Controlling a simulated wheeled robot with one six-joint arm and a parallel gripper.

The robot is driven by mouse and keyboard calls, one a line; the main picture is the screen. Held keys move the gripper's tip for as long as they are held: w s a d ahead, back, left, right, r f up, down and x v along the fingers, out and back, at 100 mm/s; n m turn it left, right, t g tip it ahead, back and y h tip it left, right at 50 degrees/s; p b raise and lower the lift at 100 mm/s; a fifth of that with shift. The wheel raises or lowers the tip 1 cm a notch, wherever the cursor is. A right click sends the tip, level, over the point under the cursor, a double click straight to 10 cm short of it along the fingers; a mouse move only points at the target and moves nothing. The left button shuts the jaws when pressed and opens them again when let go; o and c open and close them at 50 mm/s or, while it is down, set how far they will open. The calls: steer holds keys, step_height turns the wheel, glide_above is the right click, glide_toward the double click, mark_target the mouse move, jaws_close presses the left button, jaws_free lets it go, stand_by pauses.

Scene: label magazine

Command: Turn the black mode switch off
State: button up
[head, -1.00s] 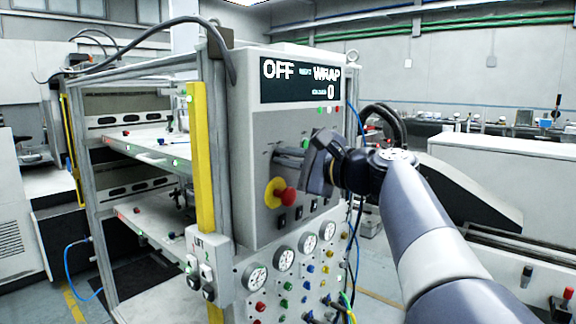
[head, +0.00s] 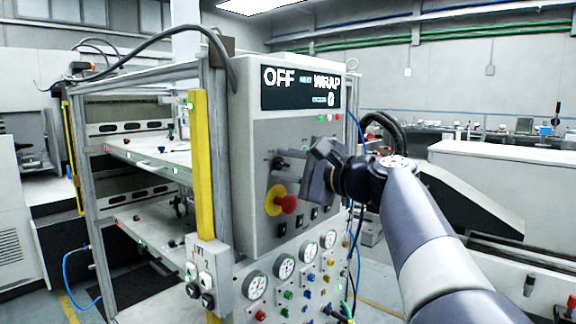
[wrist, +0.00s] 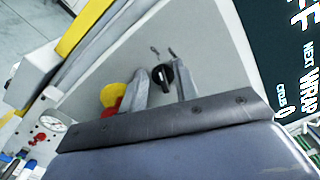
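The black mode switch (head: 281,163) is a small knob on the grey control panel (head: 250,150), left of my gripper (head: 306,165) in the head view. In the wrist view the switch (wrist: 163,74) shows between the two grey fingers of my gripper (wrist: 161,82). The fingers are spread apart with the knob in the gap, and no contact with it shows. A pale mark shows on the knob in the wrist view. The display (head: 300,90) above reads OFF, NEXT WRAP and 0.
A red emergency button on a yellow disc (head: 272,199) sits just below the switch, close to my gripper. Small black rocker switches (head: 298,218) are below it, with gauges (head: 284,266) further down. A yellow upright (head: 202,160) stands left of the panel.

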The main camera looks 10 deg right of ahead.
steer(key=v, duration=1.1)
steer(key=shift+w+a, duration=0.1)
steer(key=x, duration=1)
steer(key=shift+w+a, duration=0.2)
steer(key=shift+w, duration=0.15)
steer(key=shift+s, duration=0.1)
